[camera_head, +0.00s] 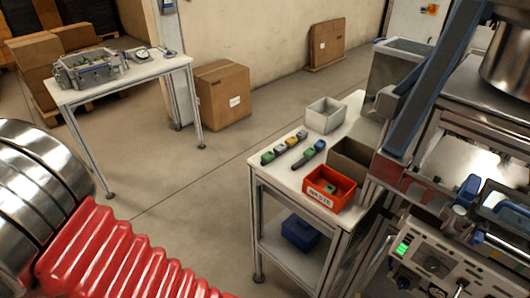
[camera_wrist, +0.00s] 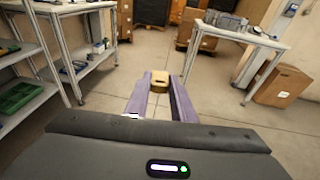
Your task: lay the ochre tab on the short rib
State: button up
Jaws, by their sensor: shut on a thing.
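My gripper (camera_wrist: 159,100), with two purple fingers, is shut on the ochre tab (camera_wrist: 159,80) in the wrist view. It holds the tab at the fingertips, out over the floor. In the camera_head view my gripper is out of sight.
A red bin marked as waste (camera_head: 322,198) with small pieces inside stands at the bench's front. A second table (camera_head: 150,69) holds equipment. Open floor (camera_head: 190,190) lies between.

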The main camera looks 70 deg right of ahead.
jog(key=shift+d, duration=0.2)
jog(key=s+d+r+m+g+h, duration=0.2)
jog(key=s+d+m+g+h, duration=0.15)
jog(key=d, duration=0.85)
jog(key=s+d+r+m+g+h, duration=0.2)
jog(key=s+d+m+h, duration=0.15)
jog(key=d, duration=0.95)
jog(key=s+d+r+m+g+h, duration=0.3)
jog(key=s+d, duration=0.2)
jog(key=d, duration=0.7)
jog(key=s+d+r+m+g, duration=0.1)
jog(key=s+d+m+g, duration=0.2)
jog(key=s+d, duration=0.3)
jog(key=s+d+r+m+g, duration=0.2)
jog(key=s+d+g, duration=0.3)
jog(key=s, duration=1)
jog(key=s+d+r+m+g, duration=0.2)
jog(key=s+d+m+g, duration=0.2)
jog(key=s+d, duration=0.4)
jog(key=s, duration=0.3)
jog(key=shift+s+d+g, duration=0.2)
jog(key=shift+g, duration=0.15)
jog(key=shift+f, duration=0.1)
jog(key=shift+f, duration=2.9)
